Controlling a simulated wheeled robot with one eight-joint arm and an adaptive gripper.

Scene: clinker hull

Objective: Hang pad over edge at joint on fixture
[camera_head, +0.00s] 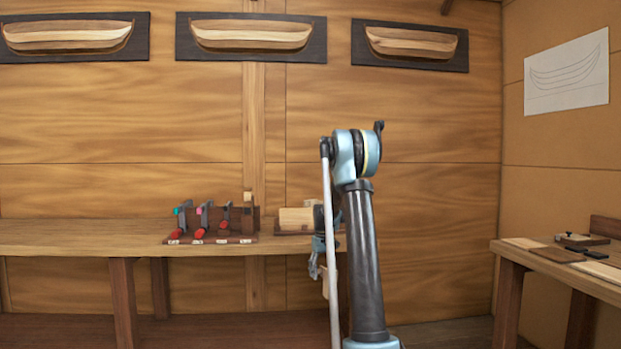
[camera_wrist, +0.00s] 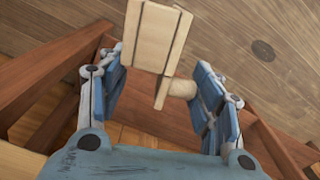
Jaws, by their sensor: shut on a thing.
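The pad (camera_wrist: 152,38) is a pale wooden piece of flat plates with a short round peg on its right side. In the wrist view it stands between the blue fingers of my gripper (camera_wrist: 160,82), which is shut on it. The pad (camera_head: 325,286) also shows in the head view, partly behind my arm and below the bench top. My gripper (camera_head: 316,264) hangs in front of the bench edge there. The fixture (camera_head: 296,219), a pale board on a dark base, stands on the back bench, its right side hidden by my arm. The joint cannot be made out.
A rack of clamps (camera_head: 210,222) stands left of the fixture on the back bench (camera_head: 80,238). The bench's left part is clear. A side bench (camera_head: 507,252) at right holds boards and small dark blocks. Half-hull models hang on the wall.

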